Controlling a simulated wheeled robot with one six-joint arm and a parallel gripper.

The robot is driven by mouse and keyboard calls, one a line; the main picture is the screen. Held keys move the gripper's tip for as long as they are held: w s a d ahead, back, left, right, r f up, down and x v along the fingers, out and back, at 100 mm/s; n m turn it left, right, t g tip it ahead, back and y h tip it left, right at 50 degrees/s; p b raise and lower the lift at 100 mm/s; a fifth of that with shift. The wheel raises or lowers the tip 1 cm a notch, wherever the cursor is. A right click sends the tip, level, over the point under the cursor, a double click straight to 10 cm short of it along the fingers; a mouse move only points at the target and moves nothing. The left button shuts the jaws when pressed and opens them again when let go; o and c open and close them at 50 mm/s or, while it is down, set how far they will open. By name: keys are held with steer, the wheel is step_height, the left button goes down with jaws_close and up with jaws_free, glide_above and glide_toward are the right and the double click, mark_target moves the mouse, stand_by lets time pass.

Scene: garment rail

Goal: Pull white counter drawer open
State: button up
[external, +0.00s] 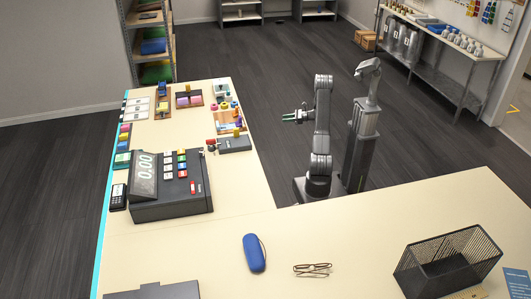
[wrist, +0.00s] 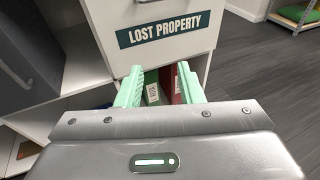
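A white drawer front (wrist: 165,12) with a dark green "LOST PROPERTY" label (wrist: 164,29) fills the top middle of the wrist view. A small part of what may be its handle shows at the top edge. My gripper (wrist: 158,84) has mint-green fingers, spread apart with nothing held between them. The fingertips are just below the drawer's label in the picture; I cannot tell whether they touch it. In the external view my gripper (external: 297,116) is at the counter's inner side, pointing left towards it. The drawer is hidden there.
Green and red items (wrist: 165,85) stand in an opening below the drawer, behind my fingers. A grey panel with a curved handle (wrist: 15,72) is at the left. The L-shaped counter (external: 235,225) carries a cash register (external: 170,185). Dark floor (external: 270,75) is clear behind my arm.

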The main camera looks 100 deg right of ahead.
steer(key=w+a+f+n+g+y+p, duration=0.1)
steer(key=w+f+n+g+p, duration=0.15)
steer(key=f+n+g, duration=0.5)
steer(key=w+a+f+n+g+p, duration=0.1)
steer(key=w+f+n+g+p, duration=0.25)
steer(key=n, duration=0.75)
steer(key=w+r+n+h+p, duration=0.1)
steer(key=w+r+n+h, duration=0.3)
steer(key=n, duration=0.7)
steer(key=w+r+n+t+h+p, duration=0.1)
steer(key=w+r+n+h, duration=0.2)
steer(key=w+r+n, duration=0.55)
steer(key=w+r+n+h+p, duration=0.1)
steer(key=w+r+n+h, duration=0.2)
steer(key=n, duration=0.9)
steer(key=x, duration=1.4)
steer(key=shift+w+f+p, duration=0.25)
steer(key=shift+w+p, duration=0.1)
steer(key=shift+w, duration=0.05)
jaws_close()
